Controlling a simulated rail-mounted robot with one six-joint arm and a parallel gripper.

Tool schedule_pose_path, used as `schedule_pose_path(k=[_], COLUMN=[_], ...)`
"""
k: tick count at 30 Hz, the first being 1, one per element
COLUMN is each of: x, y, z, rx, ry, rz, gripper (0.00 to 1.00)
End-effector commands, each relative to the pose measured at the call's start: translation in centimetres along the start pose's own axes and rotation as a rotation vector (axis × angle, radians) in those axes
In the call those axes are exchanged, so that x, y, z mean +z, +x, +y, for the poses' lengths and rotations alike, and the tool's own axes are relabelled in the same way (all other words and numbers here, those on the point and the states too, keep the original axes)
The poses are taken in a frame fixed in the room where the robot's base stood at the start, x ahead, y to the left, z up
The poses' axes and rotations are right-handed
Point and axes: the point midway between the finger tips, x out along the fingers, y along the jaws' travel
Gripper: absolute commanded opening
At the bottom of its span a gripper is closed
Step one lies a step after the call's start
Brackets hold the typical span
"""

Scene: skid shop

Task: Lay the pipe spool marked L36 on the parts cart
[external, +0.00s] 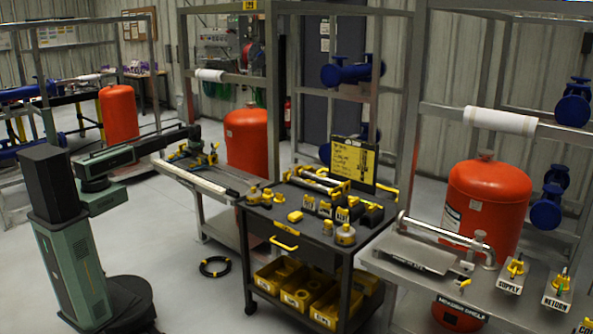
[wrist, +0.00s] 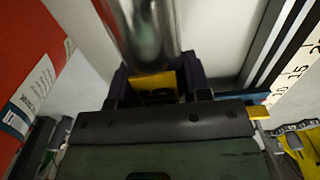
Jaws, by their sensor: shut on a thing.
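In the wrist view my gripper (wrist: 155,88) is shut on a shiny steel pipe (wrist: 148,30) with a yellow tag (wrist: 154,86) between the dark jaws. The tag's mark is too blurred to read surely, so I cannot confirm that it is L36. In the external view my gripper (external: 204,155) is at the left bench, in front of a red tank (external: 246,138); the held pipe is hard to make out there. The parts cart (external: 310,262) stands to the right of my gripper, with a dark top and a yellow drawer handle.
Yellow clamps, tagged blocks and fittings crowd the cart top; a black-and-yellow sign (external: 353,162) stands at its back. Yellow bins (external: 295,298) fill its lower shelf. Steel frame posts rise behind it. Another steel pipe (external: 445,232) lies on the right bench. A black hose coil (external: 215,266) lies on the floor.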

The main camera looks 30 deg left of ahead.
Motion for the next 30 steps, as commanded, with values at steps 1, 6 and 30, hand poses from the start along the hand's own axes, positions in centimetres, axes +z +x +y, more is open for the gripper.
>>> schedule_pose_path(k=[1, 6, 30], x=[0.0, 0.0, 0.0], y=[-0.1, -0.9, -6.7], z=[0.0, 0.0, 0.0], rx=[0.000, 0.000, 0.000], ry=[0.000, 0.000, 0.000], rz=[0.000, 0.000, 0.000], gripper=[0.00, 0.00, 0.00])
